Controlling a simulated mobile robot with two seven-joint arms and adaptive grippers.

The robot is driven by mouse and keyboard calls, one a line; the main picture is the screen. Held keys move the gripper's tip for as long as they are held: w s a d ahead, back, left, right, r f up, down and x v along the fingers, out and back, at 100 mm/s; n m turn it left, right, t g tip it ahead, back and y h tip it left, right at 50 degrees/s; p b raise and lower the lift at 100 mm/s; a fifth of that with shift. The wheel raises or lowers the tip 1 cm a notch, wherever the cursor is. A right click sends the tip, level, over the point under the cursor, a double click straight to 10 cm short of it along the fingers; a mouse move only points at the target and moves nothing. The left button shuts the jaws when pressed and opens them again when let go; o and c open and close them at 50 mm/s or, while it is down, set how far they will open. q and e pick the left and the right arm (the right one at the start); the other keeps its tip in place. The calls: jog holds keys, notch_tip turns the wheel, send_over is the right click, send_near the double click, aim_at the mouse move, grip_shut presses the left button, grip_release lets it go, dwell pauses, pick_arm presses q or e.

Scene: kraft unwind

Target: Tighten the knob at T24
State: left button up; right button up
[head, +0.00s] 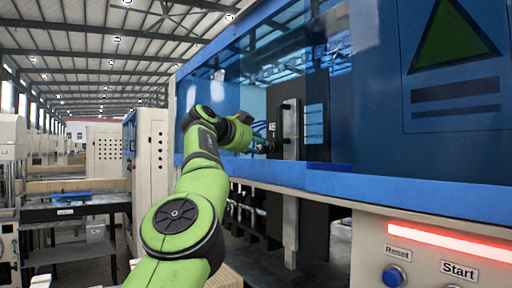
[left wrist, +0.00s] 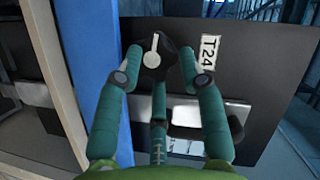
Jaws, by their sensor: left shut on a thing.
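The black knob (left wrist: 152,59) with a pale round-ended pointer shows at the top middle of the left wrist view. A white label reading T24 (left wrist: 208,52), turned sideways, is on the dark panel (left wrist: 262,82) to the right of the knob. My left gripper (left wrist: 160,66) has its teal fingers closed around the knob from both sides, with a third finger below it. In the head view my left gripper (head: 262,146) reaches the dark panel inside the blue machine; the knob is mostly hidden there. My right gripper is not in view.
The blue machine frame (head: 410,192) runs below and right of the opening. A metal upright (head: 291,130) stands just right of the gripper. A Reset button (head: 393,275) and Start label (head: 459,271) sit low right. A blue post (left wrist: 98,70) stands close left in the wrist view.

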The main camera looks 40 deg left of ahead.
pick_arm(q)
jog(key=shift+w+d+f+m+t+b, duration=0.1)
jog(key=shift+f+m+t+b, duration=0.05)
jog(key=shift+f+m+b, duration=0.4)
jog(key=shift+w+d+f+m+t+b, duration=0.15)
jog(key=shift+f+m+b, duration=0.15)
jog(key=shift+b, duration=0.35)
jog(key=shift+s+m+t+y+b, duration=0.1)
jog(key=shift+m+t+y+b, duration=0.2)
jog(key=shift+m+b, duration=0.6)
jog(key=shift+r+m+b, duration=0.1)
jog(key=shift+m+b, duration=0.35)
jog(key=shift+m, duration=0.1)
jog(key=shift+c, duration=0.2)
jog(key=shift+t, duration=0.3)
